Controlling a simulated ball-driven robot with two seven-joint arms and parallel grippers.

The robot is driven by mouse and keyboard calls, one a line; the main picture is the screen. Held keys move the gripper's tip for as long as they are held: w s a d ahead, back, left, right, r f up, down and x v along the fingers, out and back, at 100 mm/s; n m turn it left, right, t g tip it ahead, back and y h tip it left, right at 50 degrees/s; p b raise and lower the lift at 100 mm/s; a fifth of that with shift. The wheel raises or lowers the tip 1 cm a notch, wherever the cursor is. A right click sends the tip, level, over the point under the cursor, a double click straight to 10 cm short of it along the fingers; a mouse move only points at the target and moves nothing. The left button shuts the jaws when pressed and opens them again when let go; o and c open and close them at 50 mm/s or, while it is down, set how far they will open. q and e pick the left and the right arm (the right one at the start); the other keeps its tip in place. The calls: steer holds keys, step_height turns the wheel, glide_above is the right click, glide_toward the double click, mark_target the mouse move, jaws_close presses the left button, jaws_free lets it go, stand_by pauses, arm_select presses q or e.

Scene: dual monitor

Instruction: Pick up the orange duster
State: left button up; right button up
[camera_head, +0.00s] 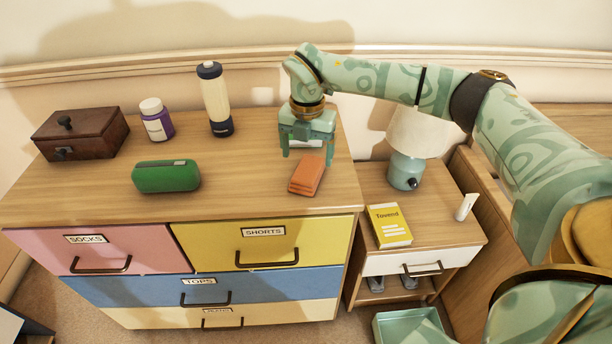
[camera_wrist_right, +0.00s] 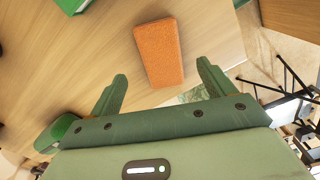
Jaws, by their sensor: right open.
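The orange duster (camera_head: 306,176) lies flat on the dresser top near its front right edge. In the right wrist view the duster (camera_wrist_right: 159,54) sits just beyond the fingertips, between their lines and apart from them. My right gripper (camera_head: 307,155) is open and empty, above and just behind the duster in the head view. Its two green fingers (camera_wrist_right: 162,84) are spread wider than the duster. My left gripper is not in view.
A green case (camera_head: 166,176), a wooden box (camera_head: 82,134), a purple bottle (camera_head: 156,119) and a tall cream bottle (camera_head: 215,99) stand on the dresser (camera_head: 240,190). A nightstand (camera_head: 440,219) at right holds a lamp (camera_head: 407,170) and a yellow box (camera_head: 389,225).

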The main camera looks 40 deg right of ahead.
mark_target(307, 170)
steer(key=f, duration=0.1)
steer(key=f+b, duration=0.1)
steer(key=f, duration=0.1)
steer(key=f+b, duration=0.1)
steer(key=f, duration=0.1)
steer(key=shift+s+a+f, duration=0.1)
steer(key=shift+s, duration=0.15)
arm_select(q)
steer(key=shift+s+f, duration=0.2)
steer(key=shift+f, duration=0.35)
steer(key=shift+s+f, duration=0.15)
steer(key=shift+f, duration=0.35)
arm_select(e)
steer(key=c, duration=1.1)
steer(key=shift+c, duration=0.2)
